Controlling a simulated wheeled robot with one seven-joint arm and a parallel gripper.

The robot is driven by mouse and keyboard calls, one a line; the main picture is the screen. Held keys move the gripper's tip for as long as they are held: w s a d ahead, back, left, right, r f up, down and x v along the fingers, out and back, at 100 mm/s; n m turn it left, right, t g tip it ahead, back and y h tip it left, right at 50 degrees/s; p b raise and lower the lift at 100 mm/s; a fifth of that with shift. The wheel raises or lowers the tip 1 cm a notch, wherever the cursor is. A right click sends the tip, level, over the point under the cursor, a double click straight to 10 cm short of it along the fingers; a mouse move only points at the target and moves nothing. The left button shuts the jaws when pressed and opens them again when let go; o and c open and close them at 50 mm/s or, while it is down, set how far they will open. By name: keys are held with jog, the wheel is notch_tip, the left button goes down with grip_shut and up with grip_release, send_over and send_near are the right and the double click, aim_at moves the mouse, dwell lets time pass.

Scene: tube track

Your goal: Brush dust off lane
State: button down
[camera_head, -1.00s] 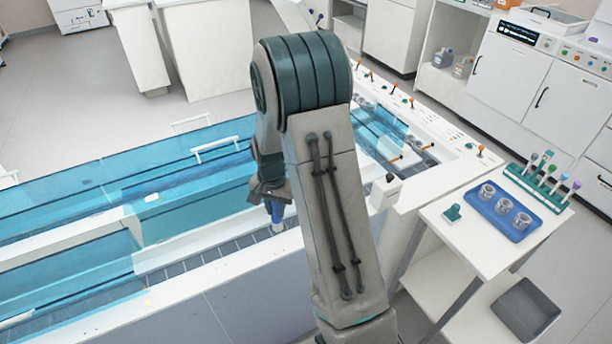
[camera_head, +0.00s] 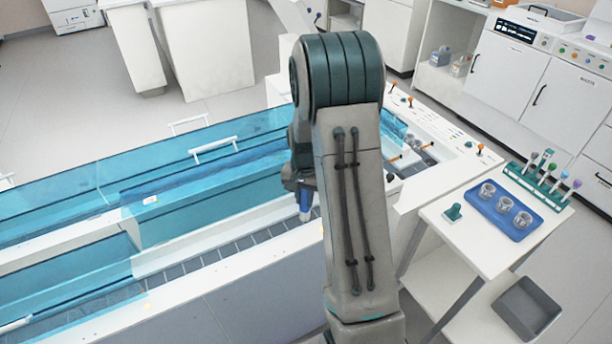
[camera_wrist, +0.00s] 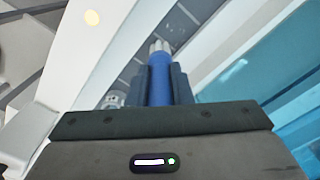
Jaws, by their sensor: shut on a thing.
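My gripper (camera_wrist: 160,85) is shut on a blue brush (camera_wrist: 159,72) with a pale bristle tip, seen in the wrist view. In the head view the blue brush (camera_head: 305,200) hangs below my gripper (camera_head: 304,186), over the near right part of the track. The lane (camera_head: 196,262) is a dark, tiled strip along the white track frame. In the wrist view the lane (camera_wrist: 179,25) runs behind the brush tip; whether the bristles touch it I cannot tell. A small grey-white round thing (camera_wrist: 114,98) shows left of the brush. I cannot make out dust.
Blue transparent covers (camera_head: 75,205) with white handles (camera_head: 213,149) stand along the track. At the right a white side table (camera_head: 468,243) holds a blue tray (camera_head: 505,228) of metal cups and a green tube rack (camera_head: 540,175). A grey bin (camera_head: 527,309) is below.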

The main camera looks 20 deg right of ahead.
notch_tip(320, 180, up, 2)
jog(key=shift+w+r, duration=0.1)
jog(key=shift+r, duration=0.1)
jog(key=shift+a+r+p, duration=0.15)
jog(key=shift+r+p, duration=0.15)
jog(key=shift+p, duration=0.2)
jog(key=shift+r+p, duration=1.65)
jog(key=shift+r, duration=0.85)
